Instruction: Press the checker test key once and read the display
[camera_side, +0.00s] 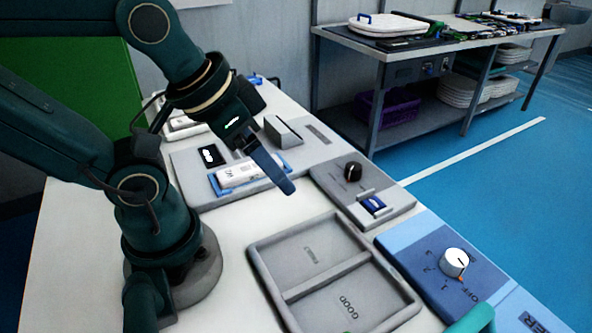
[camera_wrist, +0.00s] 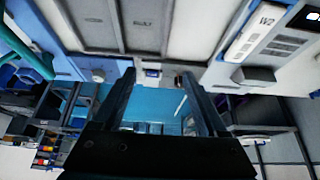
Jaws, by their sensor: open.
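A grey panel (camera_side: 192,180) carries a small black display (camera_side: 212,156) with white marks too small to read. A white unit (camera_side: 240,173) sits in a blue cradle on the same panel; it shows in the wrist view (camera_wrist: 252,32) marked "W2". A smaller grey box (camera_side: 328,178) has a black knob (camera_side: 353,170) and a small dark-blue window (camera_side: 374,205). I cannot tell which part is the test key. My gripper (camera_side: 287,187) points down above the W2 panel's front right side; in the wrist view (camera_wrist: 157,78) its fingers are apart and empty.
A grey two-compartment tray (camera_side: 256,265), one half marked "GOOD", lies in front. A blue panel (camera_side: 408,262) with a white dial (camera_side: 454,262) stands at the right. A grey wedge (camera_side: 282,132) stands behind my gripper. White tabletop shows between the panel and tray.

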